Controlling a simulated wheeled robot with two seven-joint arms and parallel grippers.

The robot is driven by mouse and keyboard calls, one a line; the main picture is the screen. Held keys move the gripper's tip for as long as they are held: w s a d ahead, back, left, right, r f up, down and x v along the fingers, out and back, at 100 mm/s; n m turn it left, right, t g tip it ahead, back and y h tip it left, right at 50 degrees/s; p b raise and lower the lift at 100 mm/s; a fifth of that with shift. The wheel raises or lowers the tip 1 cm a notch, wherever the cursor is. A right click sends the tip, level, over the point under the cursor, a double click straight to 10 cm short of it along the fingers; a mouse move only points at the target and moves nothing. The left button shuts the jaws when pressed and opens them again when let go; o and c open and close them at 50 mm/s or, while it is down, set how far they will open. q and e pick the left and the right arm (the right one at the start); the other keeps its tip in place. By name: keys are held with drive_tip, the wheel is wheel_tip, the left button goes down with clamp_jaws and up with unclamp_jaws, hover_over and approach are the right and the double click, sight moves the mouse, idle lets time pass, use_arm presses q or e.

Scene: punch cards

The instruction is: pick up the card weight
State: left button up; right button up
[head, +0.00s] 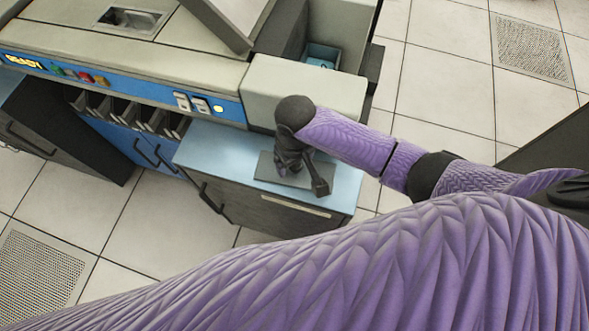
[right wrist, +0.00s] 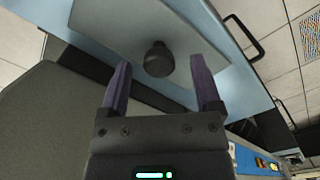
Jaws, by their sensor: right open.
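The card weight, a grey flat plate (head: 264,170) with a dark round knob, lies on the light-blue cabinet top in the head view. My right gripper (head: 290,168) is above it and hides the knob there. In the right wrist view the knob (right wrist: 158,58) stands up from the plate (right wrist: 130,22). It shows between and beyond the two open fingertips of my right gripper (right wrist: 158,64), apart from both. Nothing is in the jaws. My left gripper is not in view.
The cabinet's blue top (head: 215,150) has free room left of the plate. A grey-and-blue machine (head: 150,75) with a lit READY panel stands close behind. An open bin (head: 322,57) with something blue inside is at its right. Tiled floor (head: 440,85) lies to the right.

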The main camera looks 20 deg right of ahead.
wheel_tip(320, 180, down, 2)
drive_tip(key=shift+r, duration=0.15)
clamp_jaws()
drive_tip(key=shift+r, duration=0.1)
idle(0.3)
